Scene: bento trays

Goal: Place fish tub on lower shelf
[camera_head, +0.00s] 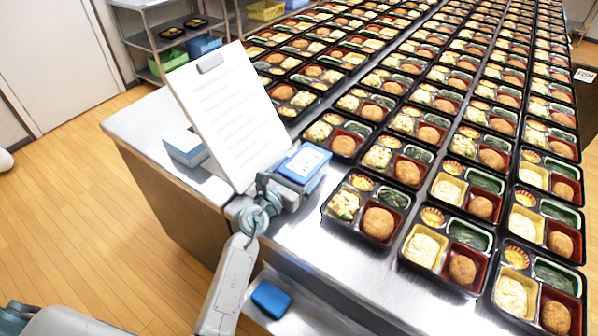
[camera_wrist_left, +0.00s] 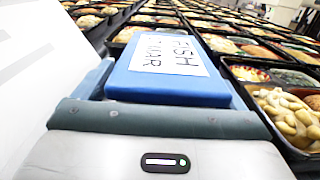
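The fish tub (camera_head: 304,162) has a blue lid with a white label. It is at the near left edge of the steel table, beside the clipboard. My left gripper (camera_head: 287,186) is right at the tub's near side. My right gripper is not in view.
A white clipboard (camera_head: 226,115) stands tilted at the left, with a blue-and-white box (camera_head: 184,147) behind it. Rows of filled bento trays (camera_head: 378,222) cover the steel table (camera_head: 135,130). A rack (camera_head: 150,42) with blue and green bins stands behind.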

